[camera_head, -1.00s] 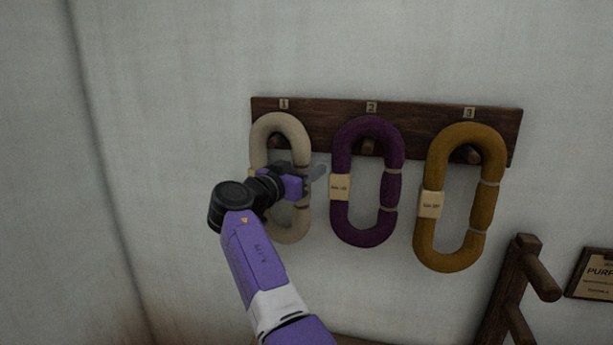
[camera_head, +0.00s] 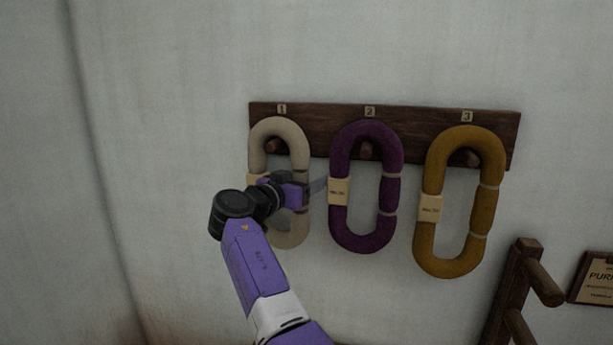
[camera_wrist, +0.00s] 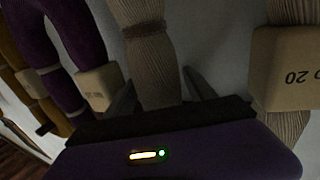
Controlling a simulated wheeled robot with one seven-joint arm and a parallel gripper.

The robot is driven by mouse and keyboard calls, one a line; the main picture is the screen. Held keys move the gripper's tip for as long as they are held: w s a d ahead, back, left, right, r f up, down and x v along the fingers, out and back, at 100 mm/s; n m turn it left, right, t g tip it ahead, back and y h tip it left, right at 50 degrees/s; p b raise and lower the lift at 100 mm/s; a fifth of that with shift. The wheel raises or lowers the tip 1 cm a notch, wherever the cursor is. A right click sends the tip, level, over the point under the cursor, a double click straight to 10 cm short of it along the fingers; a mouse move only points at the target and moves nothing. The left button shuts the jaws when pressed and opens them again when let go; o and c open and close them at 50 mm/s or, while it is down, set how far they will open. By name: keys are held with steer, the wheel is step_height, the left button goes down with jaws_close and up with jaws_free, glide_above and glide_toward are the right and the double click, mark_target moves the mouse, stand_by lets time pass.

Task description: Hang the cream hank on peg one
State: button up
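The cream hank (camera_head: 278,130) hangs as an upright loop at the plate marked 1, its top bend over peg one (camera_head: 275,147). It wears a pale paper tag, which my arm partly covers in the head view. My gripper (camera_head: 314,188) is at the hank's right-hand side, about mid-height, and hides part of the loop. In the wrist view, a strand of the cream hank (camera_wrist: 146,40) runs between my two fingers (camera_wrist: 160,92). The fingers stand apart, with a small gap at the right finger; contact on the left is unclear.
The dark wooden peg rail (camera_head: 320,118) is on the pale wall. A purple hank (camera_head: 341,220) hangs at 2, close to my fingertips, and an ochre hank (camera_head: 486,215) at 3. A wooden stand (camera_head: 507,290) and a framed sign (camera_head: 597,278) are lower right. The wall left is clear.

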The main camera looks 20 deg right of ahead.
steer(key=shift+a+r, duration=0.1)
steer(key=shift+r, duration=0.25)
steer(key=shift+a, duration=0.1)
